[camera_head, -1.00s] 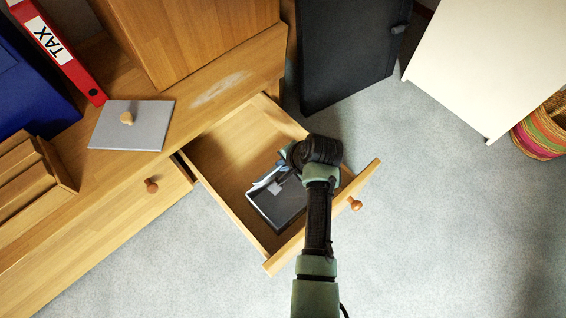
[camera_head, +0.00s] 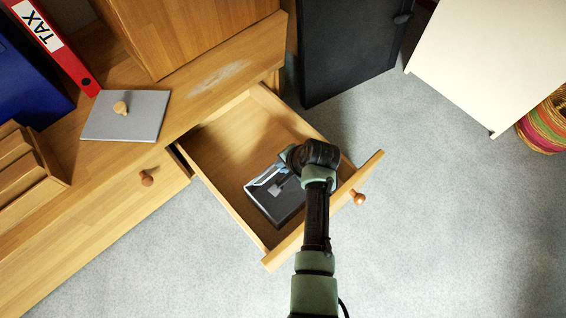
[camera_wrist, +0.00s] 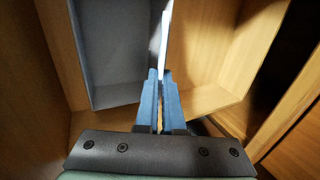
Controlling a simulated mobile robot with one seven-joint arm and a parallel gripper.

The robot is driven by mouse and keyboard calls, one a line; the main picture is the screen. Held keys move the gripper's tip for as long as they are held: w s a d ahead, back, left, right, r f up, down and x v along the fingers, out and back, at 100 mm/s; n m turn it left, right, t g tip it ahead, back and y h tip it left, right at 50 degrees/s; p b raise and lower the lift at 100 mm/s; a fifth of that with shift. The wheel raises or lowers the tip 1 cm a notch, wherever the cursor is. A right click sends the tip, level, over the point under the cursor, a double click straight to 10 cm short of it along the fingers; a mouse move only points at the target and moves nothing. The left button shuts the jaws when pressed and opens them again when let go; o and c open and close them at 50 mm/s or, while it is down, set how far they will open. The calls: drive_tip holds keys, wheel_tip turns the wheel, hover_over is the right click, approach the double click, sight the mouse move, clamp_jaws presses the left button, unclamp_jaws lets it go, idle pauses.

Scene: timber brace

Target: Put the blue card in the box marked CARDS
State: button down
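My gripper (camera_head: 274,181) is low inside the open drawer (camera_head: 223,190), at a dark grey open box (camera_head: 277,207). The card's face is hidden. The grey box wall (camera_wrist: 108,45) is just left of the fingers in the wrist view. I can read no CARDS marking on any box.
A grey lid-like panel with a wooden knob (camera_head: 145,112) lies on the cabinet top. A red TAX binder (camera_head: 50,45) and a wooden slatted tray (camera_head: 25,170) are at the left. A black door-like panel (camera_head: 345,55) stands behind the drawer.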

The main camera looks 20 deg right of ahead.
wheel_tip(320, 180, down, 8)
drive_tip(key=b, duration=0.5)
drive_tip(key=shift+r, duration=0.15)
idle(0.4)
drive_tip(key=c, duration=1)
unclamp_jaws()
drive_tip(key=shift+o, duration=0.4)
drive_tip(key=o, duration=0.4)
drive_tip(key=shift+o, duration=0.2)
wheel_tip(320, 180, up, 8)
drive_tip(key=p, duration=0.8)
drive_tip(key=shift+r+p, duration=0.1)
drive_tip(key=shift+p, duration=0.2)
